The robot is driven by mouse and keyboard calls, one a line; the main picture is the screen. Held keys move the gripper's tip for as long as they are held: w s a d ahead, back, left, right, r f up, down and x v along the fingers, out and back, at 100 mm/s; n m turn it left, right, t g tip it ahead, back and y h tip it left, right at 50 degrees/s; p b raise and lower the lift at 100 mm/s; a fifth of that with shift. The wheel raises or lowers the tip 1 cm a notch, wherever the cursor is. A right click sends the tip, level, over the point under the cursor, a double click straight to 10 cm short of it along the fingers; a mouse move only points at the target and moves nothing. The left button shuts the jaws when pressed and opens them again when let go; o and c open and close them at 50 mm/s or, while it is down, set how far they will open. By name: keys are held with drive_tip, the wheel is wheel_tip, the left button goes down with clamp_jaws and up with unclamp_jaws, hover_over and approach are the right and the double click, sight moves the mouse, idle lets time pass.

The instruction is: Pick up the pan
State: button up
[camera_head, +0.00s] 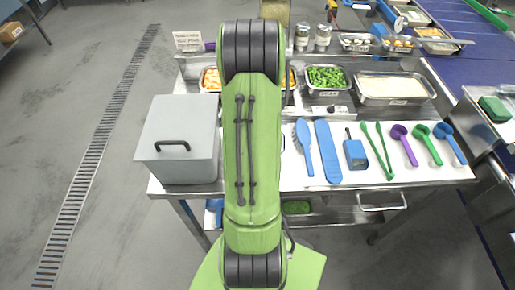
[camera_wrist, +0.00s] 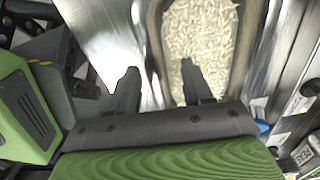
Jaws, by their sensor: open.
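A metal pan (camera_wrist: 152,42) filled with white rice (camera_wrist: 203,40) shows in the wrist view, at the upper middle. My gripper (camera_wrist: 158,72) is open. Its left finger is outside the pan's left wall in the picture and its right finger is over the rice, so the wall runs between them. Whether either finger touches it, I cannot tell. In the head view my green arm hides the gripper. A shallow rice-filled pan (camera_head: 428,92) sits there at the right of the back row; I cannot tell whether it is the same one.
A grey lidded box (camera_head: 178,125) stands at the table's left. Several utensils lie along the front, including a blue brush (camera_head: 305,148) and a purple scoop (camera_head: 403,146). A pan of green vegetables (camera_head: 327,77) stands behind. The floor at left is clear.

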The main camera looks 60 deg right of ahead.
drive_tip(key=shift+f, duration=0.35)
drive_tip(key=shift+r, duration=0.1)
clamp_jaws()
